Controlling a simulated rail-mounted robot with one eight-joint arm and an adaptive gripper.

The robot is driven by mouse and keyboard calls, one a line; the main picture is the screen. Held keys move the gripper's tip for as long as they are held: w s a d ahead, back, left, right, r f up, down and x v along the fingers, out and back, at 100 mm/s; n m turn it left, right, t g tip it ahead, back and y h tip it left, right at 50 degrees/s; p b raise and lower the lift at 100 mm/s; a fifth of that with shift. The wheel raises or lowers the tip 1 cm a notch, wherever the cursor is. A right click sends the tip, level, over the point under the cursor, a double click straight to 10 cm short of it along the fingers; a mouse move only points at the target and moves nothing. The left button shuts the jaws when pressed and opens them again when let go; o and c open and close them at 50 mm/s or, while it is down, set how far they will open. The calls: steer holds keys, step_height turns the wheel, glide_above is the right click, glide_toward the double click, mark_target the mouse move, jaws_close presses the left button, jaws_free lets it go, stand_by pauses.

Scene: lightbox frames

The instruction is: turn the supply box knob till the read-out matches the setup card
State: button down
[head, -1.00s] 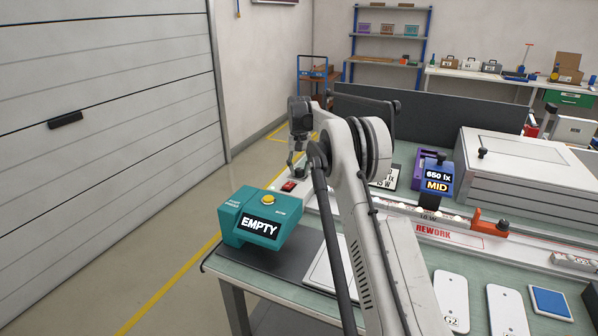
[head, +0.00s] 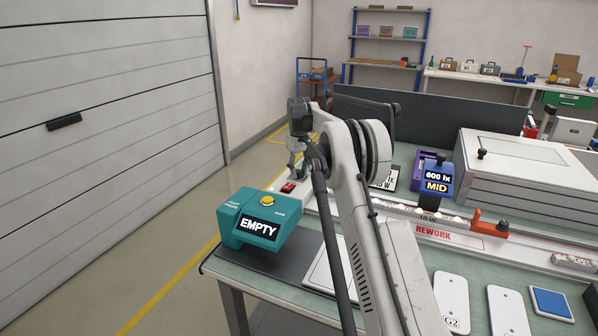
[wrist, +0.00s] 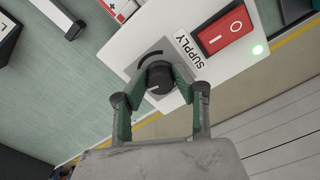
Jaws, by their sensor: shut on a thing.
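My gripper (wrist: 162,84) is shut on the black knob (wrist: 158,78) of the white supply box (wrist: 210,75), one finger on each side. In the head view my gripper (head: 294,166) is small beside the box's red switch (head: 288,187), and the knob cannot be made out. The purple meter's read-out (head: 437,181) says 600 lx, MID. A white card (head: 385,178), perhaps the setup card, is partly hidden by my arm; its figures cannot be read in full.
A teal box (head: 260,215) with a yellow button reads EMPTY at the table's near left corner. A rail marked REWORK (head: 440,232) with an orange clamp (head: 490,228) runs right. A big grey lightbox (head: 520,165) stands behind. White plates (head: 451,290) lie in front.

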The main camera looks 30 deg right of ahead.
mark_target(299, 171)
steer(key=c, duration=1.4)
jaws_free()
step_height(299, 171, up, 12)
steer(key=shift+r, duration=0.1)
